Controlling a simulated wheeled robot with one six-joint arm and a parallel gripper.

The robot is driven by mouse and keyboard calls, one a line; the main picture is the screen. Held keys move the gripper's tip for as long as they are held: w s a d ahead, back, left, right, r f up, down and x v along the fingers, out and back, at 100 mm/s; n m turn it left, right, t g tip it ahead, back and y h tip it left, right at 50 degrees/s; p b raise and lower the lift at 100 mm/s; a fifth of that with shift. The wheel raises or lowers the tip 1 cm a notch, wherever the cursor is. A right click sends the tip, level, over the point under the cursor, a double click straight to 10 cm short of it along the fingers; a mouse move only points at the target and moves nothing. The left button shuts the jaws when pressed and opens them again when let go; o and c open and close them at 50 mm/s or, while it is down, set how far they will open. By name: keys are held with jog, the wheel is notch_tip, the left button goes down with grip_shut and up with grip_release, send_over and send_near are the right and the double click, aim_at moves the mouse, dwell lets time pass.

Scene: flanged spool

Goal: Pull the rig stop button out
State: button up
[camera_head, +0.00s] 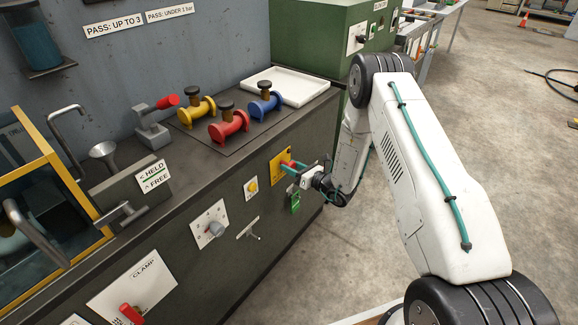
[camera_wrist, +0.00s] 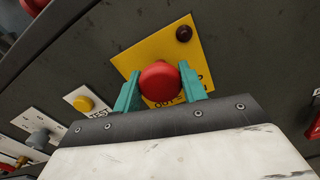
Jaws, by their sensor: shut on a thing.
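The rig stop button is a red round knob on a yellow plate (camera_head: 277,171) on the front of the dark bench. In the wrist view the red button (camera_wrist: 160,80) sits between the teal fingers of my gripper (camera_wrist: 161,92), one on each side. My gripper (camera_head: 292,169) is shut on the button, reaching it from the right in the head view. The yellow plate also shows in the wrist view (camera_wrist: 138,56), with a small dark round lamp (camera_wrist: 184,33) at its upper right. The fingers and palm hide part of the plate's lettering.
Left of the plate are a yellow button (camera_head: 251,187), a grey knob (camera_head: 215,229) and a small metal lever (camera_head: 249,229). Yellow, red (camera_head: 229,125) and blue spools stand on the bench top beside a white tray (camera_head: 285,86).

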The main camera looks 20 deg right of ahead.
jog(key=o, duration=1.4)
jog(key=shift+s+d, duration=0.1)
jog(key=shift+d, duration=0.15)
jog(key=shift+a, duration=0.1)
jog(key=v, duration=0.7)
jog(key=shift+s+d, duration=0.25)
